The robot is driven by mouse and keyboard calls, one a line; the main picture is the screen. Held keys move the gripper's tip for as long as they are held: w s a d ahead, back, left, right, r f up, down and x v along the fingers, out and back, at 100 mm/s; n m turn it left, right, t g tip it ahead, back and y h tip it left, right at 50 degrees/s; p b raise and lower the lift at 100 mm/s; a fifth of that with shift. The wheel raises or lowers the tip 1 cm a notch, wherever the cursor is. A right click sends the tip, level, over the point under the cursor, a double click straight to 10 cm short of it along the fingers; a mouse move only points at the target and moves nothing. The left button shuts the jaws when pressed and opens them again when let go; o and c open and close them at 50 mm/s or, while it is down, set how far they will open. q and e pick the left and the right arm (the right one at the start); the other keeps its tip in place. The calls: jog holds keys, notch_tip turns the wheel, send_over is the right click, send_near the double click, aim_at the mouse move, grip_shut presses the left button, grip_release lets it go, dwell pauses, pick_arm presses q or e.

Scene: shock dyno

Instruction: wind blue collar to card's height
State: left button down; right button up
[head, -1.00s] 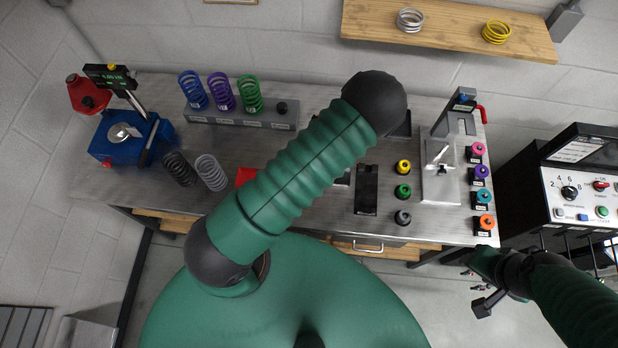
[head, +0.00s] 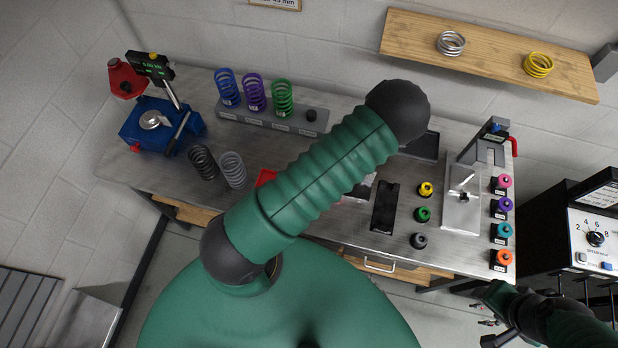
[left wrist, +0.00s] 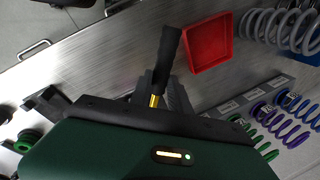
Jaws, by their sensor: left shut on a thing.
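In the left wrist view my left gripper (left wrist: 155,92) is shut on a dark, slim handle-like thing (left wrist: 170,48) with a brass-coloured part, held over the metal bench. In the head view my left arm hides that gripper. My right gripper (head: 492,312) is off the bench's front right corner; its jaws are too small to read. A framed card (head: 275,4) with text ending in "mm" hangs on the wall, cut by the picture's top edge. I cannot pick out the blue collar for sure; a small blue part (head: 495,127) tops the grey stand (head: 487,150).
The bench (head: 330,238) holds a blue device (head: 145,135) with a digital display (head: 152,66), a rack (head: 270,122) of coil springs, a red tray (left wrist: 207,42), and coloured knobs at right. A wooden shelf (head: 480,45) hangs above. A black console (head: 560,215) stands right.

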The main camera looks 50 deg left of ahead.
pick_arm(q)
jog(key=shift+s+r, duration=0.1)
jog(key=shift+r, duration=0.05)
jog(key=shift+d, duration=0.1)
jog(key=shift+w, duration=0.65)
jog(key=shift+w, duration=0.5)
